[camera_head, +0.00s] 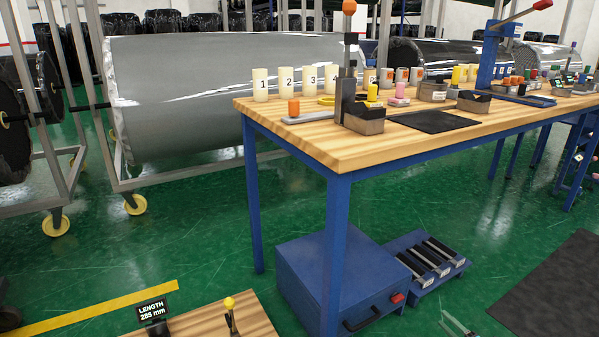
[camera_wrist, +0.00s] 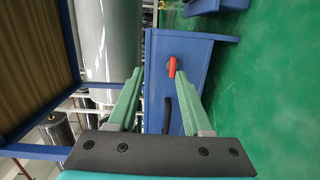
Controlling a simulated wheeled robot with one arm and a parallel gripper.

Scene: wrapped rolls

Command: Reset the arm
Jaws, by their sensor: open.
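My gripper (camera_wrist: 158,88) is open in the wrist view, its two pale green fingers spread apart with nothing held between them. The blue cabinet (camera_wrist: 155,60) lies beyond the fingers, with its red knob (camera_wrist: 172,66) and black handle (camera_wrist: 167,115) showing in the gap. I cannot tell the exact distance to it. In the head view a small grey-green part of my gripper (camera_head: 457,327) shows at the bottom edge, right of the cabinet (camera_head: 315,280); the rest is out of frame.
A wooden-topped table (camera_head: 365,150) on blue legs stands over the cabinet, carrying numbered cups, bins and a lever press. A blue tray (camera_head: 425,272) with black bars sits beside the cabinet. A large wrapped roll (camera_head: 220,95) is behind.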

